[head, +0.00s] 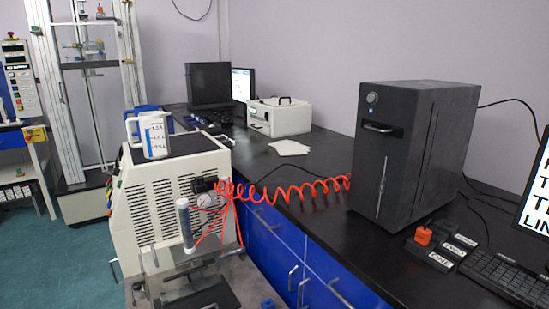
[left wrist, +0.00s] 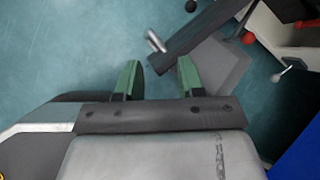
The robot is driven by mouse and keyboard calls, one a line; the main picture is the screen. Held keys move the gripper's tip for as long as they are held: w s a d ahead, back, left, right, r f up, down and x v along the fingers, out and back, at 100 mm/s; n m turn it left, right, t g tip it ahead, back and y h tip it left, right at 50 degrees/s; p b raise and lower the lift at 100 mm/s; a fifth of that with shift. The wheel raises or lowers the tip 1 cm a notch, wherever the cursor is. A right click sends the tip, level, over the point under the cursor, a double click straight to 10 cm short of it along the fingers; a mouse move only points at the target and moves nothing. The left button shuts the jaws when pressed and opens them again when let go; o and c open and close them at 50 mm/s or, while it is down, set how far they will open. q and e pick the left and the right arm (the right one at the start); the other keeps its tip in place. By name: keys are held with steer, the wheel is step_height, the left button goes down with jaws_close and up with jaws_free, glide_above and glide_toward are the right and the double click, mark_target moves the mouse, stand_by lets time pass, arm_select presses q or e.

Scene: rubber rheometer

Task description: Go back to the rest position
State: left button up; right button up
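My left gripper (left wrist: 160,78) shows in the left wrist view with its two green fingers apart and nothing between them. It hangs over the teal floor. It is not visible in the head view. My right gripper is in neither view. The black rheometer cabinet (head: 412,150) stands on the dark bench at the right in the head view. An orange coiled hose (head: 290,192) runs from the cabinet's side to a cream machine (head: 170,200) with vents, a gauge and a clear cylinder at its front.
The dark bench (head: 325,165) carries a white box (head: 279,118), a black monitor (head: 208,85), paper sheets (head: 289,147), an orange-topped block (head: 423,236) and a keyboard (head: 505,278). A white jug (head: 155,137) stands on the cream machine. Open teal floor (head: 75,250) lies at the left.

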arm_select(q)
steer(key=s+r+n+g+h+p, duration=0.1)
steer(key=s+n+h+p, duration=0.1)
steer(key=s+n+p, duration=0.5)
steer(key=s+a+r+n+g+h+p, duration=0.1)
steer(key=s+n+g+h+p, duration=0.1)
steer(key=s+n+p, duration=0.5)
steer(key=s+n, duration=0.5)
steer(key=s, duration=0.8)
steer(key=shift+a+r+n+h, duration=0.25)
steer(key=shift+r+n+h, duration=0.05)
steer(key=shift+r+h, duration=0.1)
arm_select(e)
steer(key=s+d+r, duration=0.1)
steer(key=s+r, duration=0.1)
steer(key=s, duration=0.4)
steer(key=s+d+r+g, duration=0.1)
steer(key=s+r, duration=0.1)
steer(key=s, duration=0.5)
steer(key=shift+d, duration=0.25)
arm_select(q)
steer(key=shift+s, duration=0.1)
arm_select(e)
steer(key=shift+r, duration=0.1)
